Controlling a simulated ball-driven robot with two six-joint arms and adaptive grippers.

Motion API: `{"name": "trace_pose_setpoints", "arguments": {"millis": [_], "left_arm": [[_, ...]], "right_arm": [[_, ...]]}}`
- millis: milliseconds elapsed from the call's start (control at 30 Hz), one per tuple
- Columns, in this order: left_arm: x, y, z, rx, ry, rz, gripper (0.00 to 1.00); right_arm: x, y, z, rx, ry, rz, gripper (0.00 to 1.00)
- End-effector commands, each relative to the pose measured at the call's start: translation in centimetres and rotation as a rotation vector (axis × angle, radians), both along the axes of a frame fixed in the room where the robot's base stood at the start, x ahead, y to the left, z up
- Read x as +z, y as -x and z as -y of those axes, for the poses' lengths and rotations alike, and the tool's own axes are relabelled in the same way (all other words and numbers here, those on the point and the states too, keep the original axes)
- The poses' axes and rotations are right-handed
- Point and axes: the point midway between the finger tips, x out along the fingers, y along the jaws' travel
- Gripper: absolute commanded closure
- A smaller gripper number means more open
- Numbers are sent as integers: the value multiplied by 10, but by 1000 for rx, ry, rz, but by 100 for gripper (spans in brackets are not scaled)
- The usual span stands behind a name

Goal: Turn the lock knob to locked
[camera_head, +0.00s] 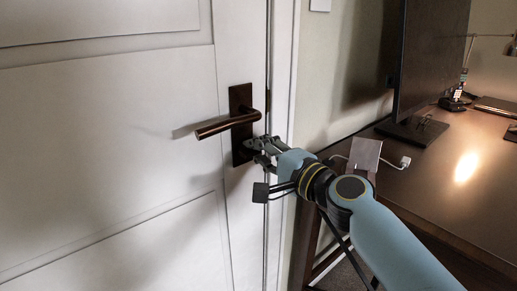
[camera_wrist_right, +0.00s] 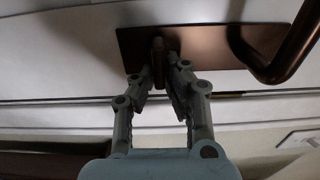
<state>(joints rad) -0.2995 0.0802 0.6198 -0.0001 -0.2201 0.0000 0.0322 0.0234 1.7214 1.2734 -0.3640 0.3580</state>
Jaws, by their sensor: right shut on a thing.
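The lock knob (camera_wrist_right: 158,62) shows in the right wrist view as a small dark piece on the bronze door plate (camera_wrist_right: 208,45). My right gripper (camera_wrist_right: 164,62) is shut on it, with a finger at either side. In the head view, my right gripper (camera_head: 259,145) reaches the lower part of the plate (camera_head: 240,98), below the lever handle, and mostly hides the knob. The knob's turn angle is hard to tell. My left gripper is in neither view.
The bronze lever handle (camera_head: 225,125) sticks out to the left just above my right gripper. The white door (camera_head: 110,130) looks closed against its frame. A wooden desk (camera_head: 455,190) with a monitor (camera_head: 430,55) stands at the right.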

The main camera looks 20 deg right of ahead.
Motion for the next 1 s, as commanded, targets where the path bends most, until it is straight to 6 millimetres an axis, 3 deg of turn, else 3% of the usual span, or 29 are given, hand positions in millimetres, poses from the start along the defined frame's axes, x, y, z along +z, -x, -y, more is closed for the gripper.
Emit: {"name": "trace_pose_setpoints", "arguments": {"millis": [200,233,433,767,1000], "left_arm": [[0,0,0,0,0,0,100],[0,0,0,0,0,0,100],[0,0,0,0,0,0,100],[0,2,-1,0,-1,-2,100],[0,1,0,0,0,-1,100]], "right_arm": [[-1,0,0,-1,0,-1,100],[-1,0,0,-1,0,-1,92],[-1,0,0,0,0,-1,67],[-2,6,2,0,2,-2,67],[-2,49,17,1,5,-4,67]]}}
